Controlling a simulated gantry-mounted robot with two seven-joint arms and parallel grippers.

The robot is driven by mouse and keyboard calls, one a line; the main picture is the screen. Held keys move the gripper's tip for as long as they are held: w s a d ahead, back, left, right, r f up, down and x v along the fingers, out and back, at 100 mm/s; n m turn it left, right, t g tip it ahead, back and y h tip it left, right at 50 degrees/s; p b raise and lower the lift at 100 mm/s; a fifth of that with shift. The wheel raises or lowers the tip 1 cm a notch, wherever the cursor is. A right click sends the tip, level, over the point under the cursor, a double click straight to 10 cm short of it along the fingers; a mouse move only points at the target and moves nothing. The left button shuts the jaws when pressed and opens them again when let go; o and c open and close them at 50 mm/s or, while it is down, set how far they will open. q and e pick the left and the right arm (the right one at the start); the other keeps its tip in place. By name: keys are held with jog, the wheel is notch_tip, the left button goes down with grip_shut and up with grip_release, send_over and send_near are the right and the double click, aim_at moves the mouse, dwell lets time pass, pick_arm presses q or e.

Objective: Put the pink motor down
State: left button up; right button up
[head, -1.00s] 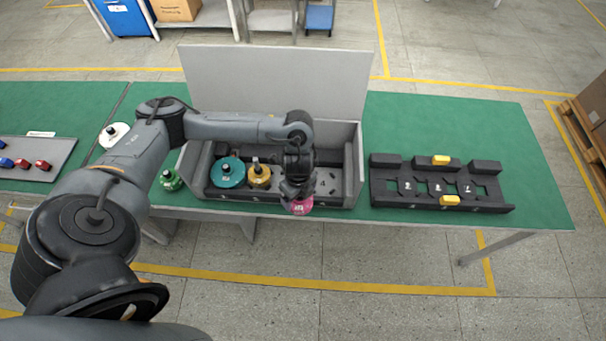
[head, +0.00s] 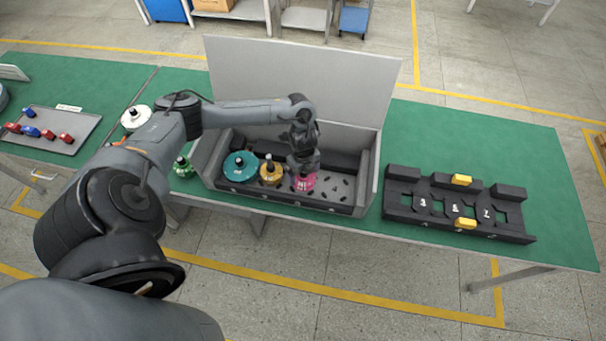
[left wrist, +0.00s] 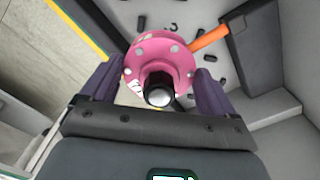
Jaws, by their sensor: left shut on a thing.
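The pink motor (head: 305,183) is in my left gripper (head: 304,172), over the inside of the grey open box, right of the yellow motor. In the left wrist view the pink motor (left wrist: 160,62) sits between the two purple fingers (left wrist: 152,88), its black and silver shaft toward the camera. My left gripper is shut on it. Whether the motor touches the box floor I cannot tell. The grey box (head: 372,165) has a raised lid at the back and slots in its floor. My right gripper is not in view.
A teal motor (head: 240,167) and a yellow motor (head: 270,172) stand in the box, left of the pink one. A green motor (head: 183,166) and a white one (head: 136,117) are outside, left. A black fixture (head: 455,207) with yellow blocks lies right. Box floor right of the pink motor is free.

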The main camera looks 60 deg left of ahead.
pick_arm(q)
jog(key=shift+w+a+f, duration=0.35)
jog(key=shift+a+f, duration=0.05)
jog(key=shift+a, duration=0.2)
jog(key=shift+w+a+f, duration=0.3)
jog(key=shift+a+f, duration=0.1)
jog(key=shift+a, duration=0.2)
jog(key=shift+f, duration=2)
jog(key=shift+b, duration=0.3)
